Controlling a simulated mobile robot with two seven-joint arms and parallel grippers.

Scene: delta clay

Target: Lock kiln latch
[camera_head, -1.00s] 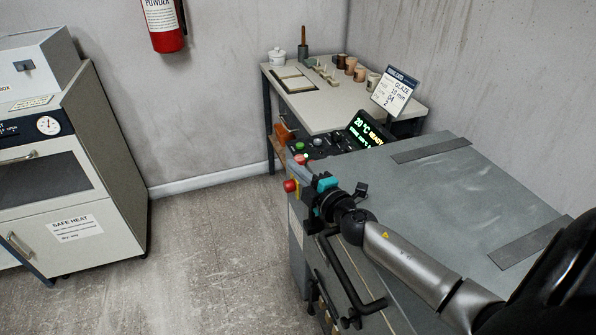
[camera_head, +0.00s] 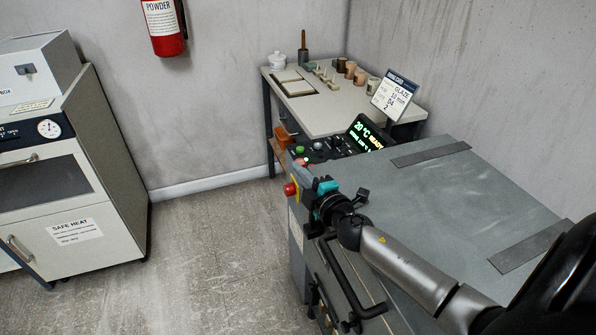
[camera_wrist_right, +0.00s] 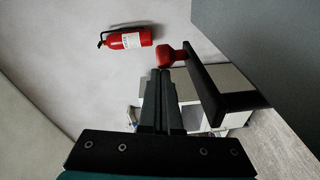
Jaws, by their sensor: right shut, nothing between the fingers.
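The kiln (camera_head: 450,200) is the large grey-topped box at the right, with a black bar handle (camera_head: 345,275) on its front. A red knob (camera_head: 290,189) with yellow at its base sits at the kiln's front corner. My right gripper (camera_head: 318,190) is beside that knob, its fingers mostly hidden in the head view. In the right wrist view its fingers (camera_wrist_right: 158,78) are shut and empty. A red knob (camera_wrist_right: 178,55) and a black bar (camera_wrist_right: 212,85) are just right of the fingers there, apparently apart from them. I cannot tell the latch's position. My left gripper is out of view.
A control panel with a lit display (camera_head: 368,133) stands behind the kiln's corner. A worktable (camera_head: 340,115) with pots is at the back. A cabinet oven (camera_head: 105,180) stands at the left. A fire extinguisher (camera_head: 163,28) hangs on the wall. The floor between is clear.

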